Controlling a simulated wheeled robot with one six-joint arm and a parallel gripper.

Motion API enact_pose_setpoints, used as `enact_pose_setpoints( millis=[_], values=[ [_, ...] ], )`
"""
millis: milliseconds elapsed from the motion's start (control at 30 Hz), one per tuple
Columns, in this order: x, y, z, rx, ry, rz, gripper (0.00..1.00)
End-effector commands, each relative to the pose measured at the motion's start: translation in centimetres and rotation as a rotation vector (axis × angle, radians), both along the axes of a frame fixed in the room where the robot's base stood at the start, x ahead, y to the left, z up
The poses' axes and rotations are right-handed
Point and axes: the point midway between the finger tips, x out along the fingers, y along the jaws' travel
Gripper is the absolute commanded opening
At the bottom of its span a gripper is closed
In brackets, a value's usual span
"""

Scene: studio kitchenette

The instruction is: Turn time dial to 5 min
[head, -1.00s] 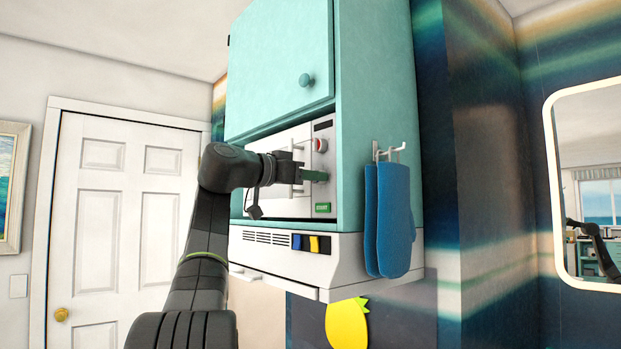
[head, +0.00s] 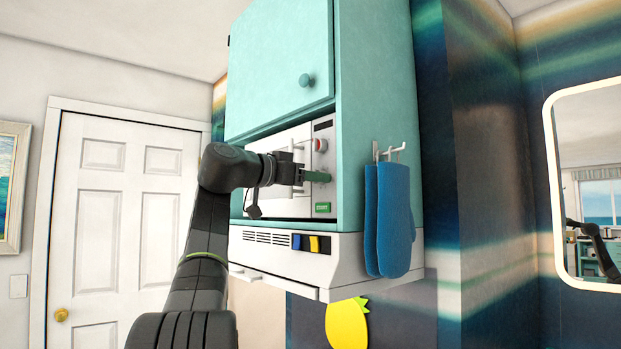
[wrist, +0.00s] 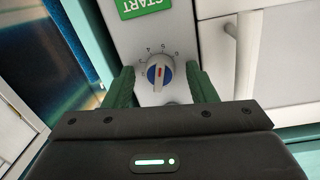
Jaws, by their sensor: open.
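The time dial (wrist: 160,73) is a round pale knob with a blue face and a red pointer mark. In the wrist view, which is upside down, the pointer lies roughly vertical, with small numbers around the dial; 5 seems to be near the pointer's end, but the print is small. My gripper (wrist: 160,68) is open, with one green finger on each side of the dial and visible gaps between. In the head view my gripper (head: 318,176) is at the microwave's control panel, and its fingers mostly hide the dial. The microwave (head: 290,206) sits in the teal cabinet.
A green START button (head: 322,208) is below the dial. A red-marked knob (head: 320,145) is above it. Blue oven mitts (head: 393,220) hang on the cabinet's right side.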

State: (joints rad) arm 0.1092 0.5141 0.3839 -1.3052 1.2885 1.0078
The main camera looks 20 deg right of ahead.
Motion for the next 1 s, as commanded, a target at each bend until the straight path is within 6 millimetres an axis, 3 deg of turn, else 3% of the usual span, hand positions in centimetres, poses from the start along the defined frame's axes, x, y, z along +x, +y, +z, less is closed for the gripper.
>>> enact_pose_setpoints(
  millis=[167,700,1000],
  values=[
    [-0.3,1.2,0.0,-0.001,0.0,0.002,0.51],
    [-3.2,11.7,0.2,0.0,0.0,0.004,0.51],
    [-3.8,13.3,0.3,0.001,0.0,0.0,0.51]
  ],
)
